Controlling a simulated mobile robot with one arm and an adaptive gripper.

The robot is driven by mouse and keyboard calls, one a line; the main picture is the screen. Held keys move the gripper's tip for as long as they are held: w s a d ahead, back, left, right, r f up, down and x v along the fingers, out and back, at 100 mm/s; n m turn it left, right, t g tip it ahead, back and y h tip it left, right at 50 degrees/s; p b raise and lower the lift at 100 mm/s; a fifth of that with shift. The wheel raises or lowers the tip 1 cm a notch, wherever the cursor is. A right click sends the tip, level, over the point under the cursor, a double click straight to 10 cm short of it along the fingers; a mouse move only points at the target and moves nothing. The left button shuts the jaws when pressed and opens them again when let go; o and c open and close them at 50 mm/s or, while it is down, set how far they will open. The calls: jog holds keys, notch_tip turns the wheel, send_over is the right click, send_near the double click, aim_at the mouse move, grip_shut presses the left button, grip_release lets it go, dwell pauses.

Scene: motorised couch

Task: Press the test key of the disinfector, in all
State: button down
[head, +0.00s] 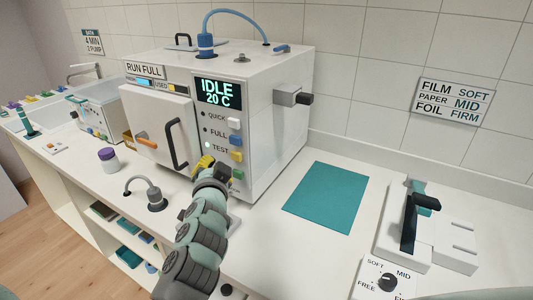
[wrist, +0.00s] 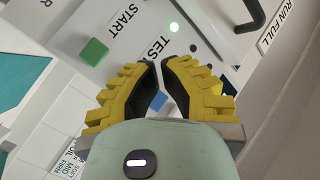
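The disinfector (head: 275,120) is a white box on the counter, its display (head: 218,92) reading IDLE 20 C. Its front panel has a column of keys beside the labels QUICK, FULL and TEST. My gripper (head: 204,162), with yellow fingers, is in front of the lower panel, left of the test key in the head view. Its fingertips (wrist: 160,63) are drawn together, with nothing held. I cannot tell any contact.
The disinfector's door (head: 158,125) with a dark handle is left of the panel. A hooked grey fixture (head: 153,195) and a purple-lidded jar (head: 108,158) stand on the counter.

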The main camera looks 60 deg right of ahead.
jog(key=shift+a, duration=1.25)
